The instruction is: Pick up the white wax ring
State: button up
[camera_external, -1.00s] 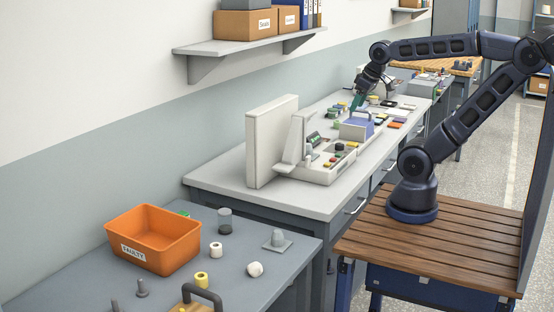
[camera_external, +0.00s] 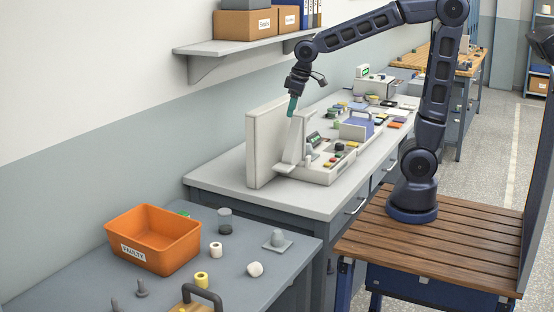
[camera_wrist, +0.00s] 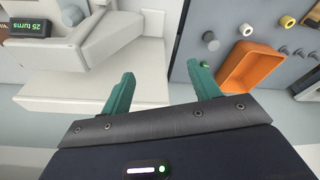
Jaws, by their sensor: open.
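Two small white pieces are on the near grey table. One, a white ring (camera_external: 215,249) with a dark hole, stands upright just right of the orange bin; the other, a white piece (camera_external: 255,269), lies on its side further right. I cannot tell which is the wax ring. A white ring also shows beside the bin in the wrist view (camera_wrist: 246,28).
The orange bin (camera_external: 127,252), labelled FAULTY, stands on the near table. A yellow ring (camera_external: 201,279), a dark cylinder (camera_external: 225,222) and a grey cone on a plate (camera_external: 278,240) are around it. The upright white panel (camera_external: 264,145) stands below my gripper; a shelf (camera_external: 240,47) hangs behind.

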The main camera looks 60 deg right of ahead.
jog(key=w+a+f+n+g, duration=0.1)
jog(key=w+a+f, duration=0.15)
jog(key=a, duration=0.25)
jog(key=w+a+f+n, duration=0.1)
jog(key=w+a+f, duration=0.1)
jog(key=w+a, duration=0.25)
jog(key=n+g, duration=0.2)
jog(key=n, duration=0.2)
send_over(215, 245)
jog(key=a, duration=0.1)
notch_tip(215, 245, down, 23)
jog(key=shift+h, duration=0.3)
jog(key=shift+s+d+f, duration=0.1)
jog(key=shift+s+f, duration=0.1)
jog(key=shift+f, duration=2.5)
jog(key=shift+s+f, duration=0.2)
jog(key=shift+f, duration=2.5)
jog(key=c, duration=1)
jog(key=shift+r, duration=0.2)
jog(key=shift+c, duration=0.2)
